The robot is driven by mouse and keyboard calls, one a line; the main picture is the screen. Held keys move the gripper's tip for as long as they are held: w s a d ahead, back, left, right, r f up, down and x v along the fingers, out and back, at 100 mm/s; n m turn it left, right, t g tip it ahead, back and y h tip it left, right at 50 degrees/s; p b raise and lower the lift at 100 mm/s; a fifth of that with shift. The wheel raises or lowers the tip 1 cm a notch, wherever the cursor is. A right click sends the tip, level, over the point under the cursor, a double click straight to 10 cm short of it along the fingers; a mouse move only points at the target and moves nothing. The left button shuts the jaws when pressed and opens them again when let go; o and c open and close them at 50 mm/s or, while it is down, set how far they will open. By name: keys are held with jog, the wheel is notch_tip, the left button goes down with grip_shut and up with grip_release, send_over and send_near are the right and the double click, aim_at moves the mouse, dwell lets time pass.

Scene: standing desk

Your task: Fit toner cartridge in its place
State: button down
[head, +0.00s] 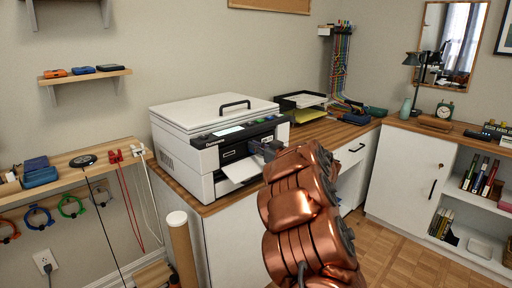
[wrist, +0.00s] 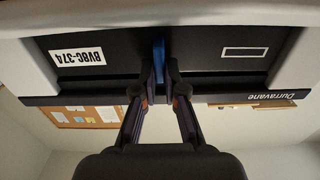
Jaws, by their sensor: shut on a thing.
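The white printer (head: 214,140) stands on the wooden desk top, with a black front panel and a sheet of paper (head: 243,170) sticking out. My gripper (head: 268,148) is at the right part of its front, mostly hidden behind my copper arm in the head view. In the upside-down wrist view, my gripper (wrist: 160,80) is shut on an upright blue tab (wrist: 158,54), apparently the toner cartridge's grip. The tab stands before a black face with a white BVBG-374 label (wrist: 76,56). I cannot tell how deep the cartridge sits in the printer.
A paper tray (head: 302,100) with yellow sheets stands right of the printer. Cables (head: 341,62) hang behind it in the corner. A rolled tube (head: 181,243) stands in front of the desk at left. A wall shelf (head: 86,76) and a low shelf with cords are at left.

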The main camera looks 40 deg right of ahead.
jog(key=shift+f, duration=0.15)
jog(key=c, duration=1.2)
grip_release()
jog(key=s, duration=1.2)
jog(key=shift+a, duration=0.1)
